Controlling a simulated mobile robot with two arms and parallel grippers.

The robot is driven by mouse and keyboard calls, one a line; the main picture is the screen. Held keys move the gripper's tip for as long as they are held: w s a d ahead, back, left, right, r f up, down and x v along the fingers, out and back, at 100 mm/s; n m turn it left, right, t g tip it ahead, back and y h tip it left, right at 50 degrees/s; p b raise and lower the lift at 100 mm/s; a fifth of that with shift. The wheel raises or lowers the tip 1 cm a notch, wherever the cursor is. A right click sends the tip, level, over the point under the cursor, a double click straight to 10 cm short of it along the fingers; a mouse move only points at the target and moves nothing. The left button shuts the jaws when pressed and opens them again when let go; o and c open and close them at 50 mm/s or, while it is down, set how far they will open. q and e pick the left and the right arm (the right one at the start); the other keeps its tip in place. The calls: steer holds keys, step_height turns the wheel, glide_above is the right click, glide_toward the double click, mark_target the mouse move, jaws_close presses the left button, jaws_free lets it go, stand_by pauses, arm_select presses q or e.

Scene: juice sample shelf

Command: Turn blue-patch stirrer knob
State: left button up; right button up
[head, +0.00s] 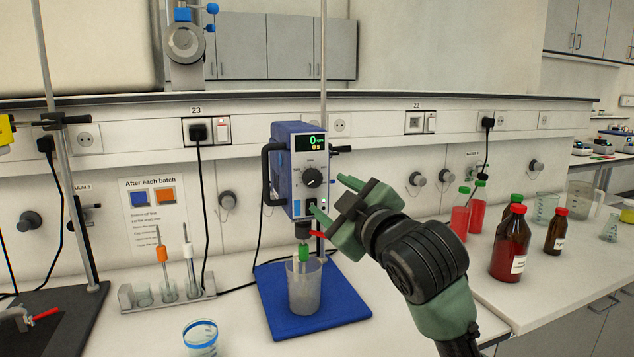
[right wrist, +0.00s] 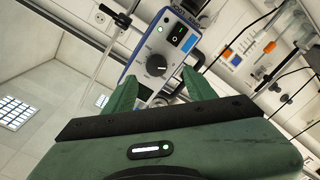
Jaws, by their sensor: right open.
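The overhead stirrer (head: 288,150) has a blue housing and a pale front panel, with a display reading 0 in green and in yellow. Its round black knob (head: 312,178) sits mid-panel, and a switch is below it. My right gripper (head: 333,198) is open in front of the panel, to the lower right of the knob, its lower finger overlapping the switch area. In the right wrist view the knob (right wrist: 156,64) shows upside down between the two green fingers, beyond their tips, with nothing held. I cannot tell any contact. My left gripper is out of view.
A beaker (head: 304,290) stands under the stirrer on a blue base (head: 345,298). A rack (head: 168,300) with stirring rods stands left, near a glass dish (head: 201,338). Brown bottles (head: 511,245) and red-filled vessels stand right.

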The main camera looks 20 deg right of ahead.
mark_target(315, 180)
steer(key=w, duration=0.2)
steer(key=w+p, duration=0.1)
steer(key=w, duration=0.4)
steer(key=shift+w+a+r+p, duration=0.3)
steer(key=shift+w+r, duration=0.05)
steer(key=shift+r, duration=0.05)
jaws_close()
